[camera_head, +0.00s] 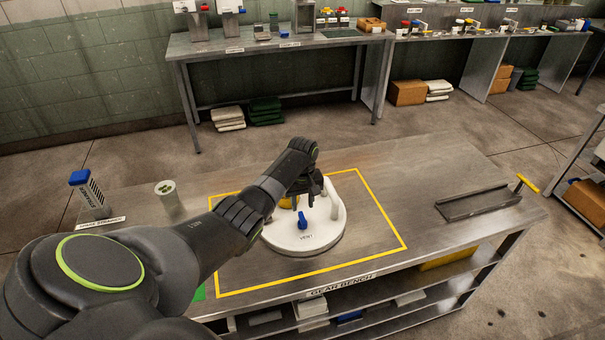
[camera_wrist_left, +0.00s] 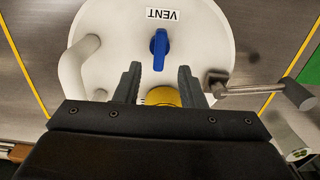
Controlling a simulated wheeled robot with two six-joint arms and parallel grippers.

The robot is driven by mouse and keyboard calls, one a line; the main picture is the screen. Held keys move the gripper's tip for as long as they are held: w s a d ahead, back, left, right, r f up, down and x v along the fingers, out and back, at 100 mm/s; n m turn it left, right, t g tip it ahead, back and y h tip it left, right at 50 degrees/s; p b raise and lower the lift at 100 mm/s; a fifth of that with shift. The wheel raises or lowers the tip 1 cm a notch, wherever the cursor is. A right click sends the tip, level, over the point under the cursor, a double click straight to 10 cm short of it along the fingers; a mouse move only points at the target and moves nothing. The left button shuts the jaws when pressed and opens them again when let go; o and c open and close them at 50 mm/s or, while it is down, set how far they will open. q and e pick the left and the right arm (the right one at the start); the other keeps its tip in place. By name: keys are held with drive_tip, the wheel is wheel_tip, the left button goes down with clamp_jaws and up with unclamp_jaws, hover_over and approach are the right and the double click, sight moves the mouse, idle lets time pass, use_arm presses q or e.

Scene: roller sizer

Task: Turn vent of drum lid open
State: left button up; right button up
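The white round drum lid (camera_head: 285,243) lies on the bench inside a yellow outlined rectangle. Its blue vent knob (camera_head: 302,222) stands beside a VENT label (camera_head: 307,237). In the left wrist view the blue knob (camera_wrist_left: 159,49) lies just beyond the fingertips, its long side running toward the label (camera_wrist_left: 162,14). My left gripper (camera_head: 306,203) is over the lid, and in the wrist view its two fingers (camera_wrist_left: 159,70) are apart with nothing gripped. A yellow part (camera_wrist_left: 162,97) of the lid shows between the fingers, farther back. My right gripper is not in view.
A white handle (camera_wrist_left: 75,70) rises from the lid, and a metal crank (camera_wrist_left: 255,90) shows at its other side. A white cup (camera_head: 169,198) and a blue-capped strainer box (camera_head: 88,194) stand at the left. A grey tray (camera_head: 478,203) lies at the right; bench between is clear.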

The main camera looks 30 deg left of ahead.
sight(302, 218)
use_arm(q)
wheel_tip(302, 218, up, 11)
drive_tip(key=b, duration=0.1)
drive_tip(key=shift+r+b, duration=0.15)
drive_tip(key=shift+b, duration=0.2)
idle(0.3)
